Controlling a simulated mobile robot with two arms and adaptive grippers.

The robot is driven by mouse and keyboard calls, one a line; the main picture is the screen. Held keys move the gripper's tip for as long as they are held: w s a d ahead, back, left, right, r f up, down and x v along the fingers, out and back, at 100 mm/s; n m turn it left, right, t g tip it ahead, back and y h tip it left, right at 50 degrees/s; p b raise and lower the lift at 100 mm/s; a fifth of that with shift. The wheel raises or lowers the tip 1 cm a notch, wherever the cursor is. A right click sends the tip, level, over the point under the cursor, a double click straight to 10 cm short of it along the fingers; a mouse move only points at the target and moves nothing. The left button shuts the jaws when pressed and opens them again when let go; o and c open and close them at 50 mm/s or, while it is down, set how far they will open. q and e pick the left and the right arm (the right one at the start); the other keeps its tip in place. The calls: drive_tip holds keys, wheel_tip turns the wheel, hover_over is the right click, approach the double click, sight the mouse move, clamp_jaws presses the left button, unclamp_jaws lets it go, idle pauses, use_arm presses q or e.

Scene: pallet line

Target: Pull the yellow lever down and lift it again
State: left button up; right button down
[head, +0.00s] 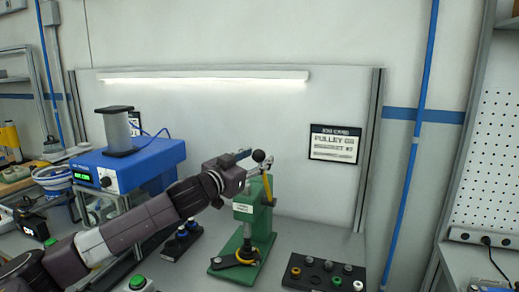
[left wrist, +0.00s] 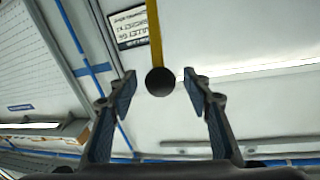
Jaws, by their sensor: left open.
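The yellow lever (head: 268,184) rises from the top of a green press (head: 245,219) on the bench and ends in a round black knob (head: 259,156). My left gripper (head: 252,161) is at the upper end of the lever, close to the knob. In the left wrist view the knob (left wrist: 160,82) sits between the two open fingertips of my left gripper (left wrist: 163,80), with clear space on both sides. The yellow lever (left wrist: 153,35) runs up from the knob there. My right gripper is not in view.
A blue machine (head: 128,165) with a green display stands left of the press. Small parts on a black tray (head: 322,275) lie at the right front. A job card (head: 336,144) hangs on the back panel. The bench between press and panel looks clear.

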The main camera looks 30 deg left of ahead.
use_arm(q)
drive_tip(key=shift+w+p, duration=0.35)
drive_tip(key=shift+w, duration=0.65)
clamp_jaws()
drive_tip(key=shift+a, duration=0.1)
